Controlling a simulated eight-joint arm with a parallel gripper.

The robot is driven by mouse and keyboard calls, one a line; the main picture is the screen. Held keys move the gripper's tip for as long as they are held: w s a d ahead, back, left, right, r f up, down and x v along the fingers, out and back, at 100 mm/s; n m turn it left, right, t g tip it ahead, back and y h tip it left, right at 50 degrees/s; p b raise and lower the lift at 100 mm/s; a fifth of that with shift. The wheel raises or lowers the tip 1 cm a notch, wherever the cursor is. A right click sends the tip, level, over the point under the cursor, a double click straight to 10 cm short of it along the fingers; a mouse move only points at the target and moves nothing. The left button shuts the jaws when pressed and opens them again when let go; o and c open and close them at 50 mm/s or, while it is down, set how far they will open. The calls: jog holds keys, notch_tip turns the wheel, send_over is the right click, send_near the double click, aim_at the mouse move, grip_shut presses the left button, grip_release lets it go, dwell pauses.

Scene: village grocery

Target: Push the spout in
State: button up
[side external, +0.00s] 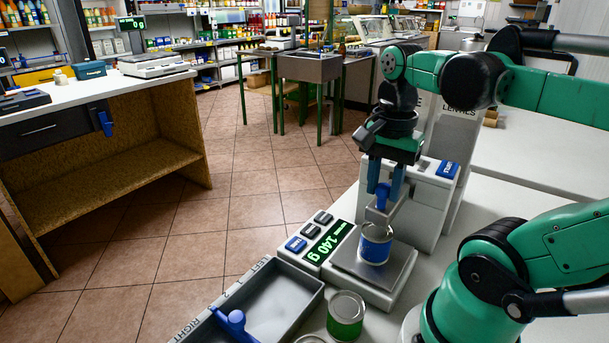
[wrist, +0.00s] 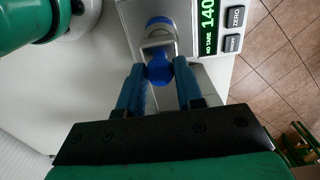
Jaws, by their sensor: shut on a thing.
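The grey spout (side external: 388,211) juts from the front of the white lentil dispenser (side external: 424,205), above a blue-labelled tin (side external: 375,246). A round blue knob (wrist: 159,69) is on the spout. My gripper (wrist: 160,72) is shut on this knob, one blue finger on each side; it also shows in the side view (side external: 384,190), pointing down. The tin stands upright on the scale pan (side external: 397,265), and the scale display (side external: 328,243) reads 140 g. In the wrist view the spout partly hides what lies below it.
The white counter on the right is mostly clear.

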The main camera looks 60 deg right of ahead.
jog(key=shift+d, duration=4.25)
jog(key=o, duration=1)
jog(key=shift+c, duration=0.2)
notch_tip(320, 180, up, 7)
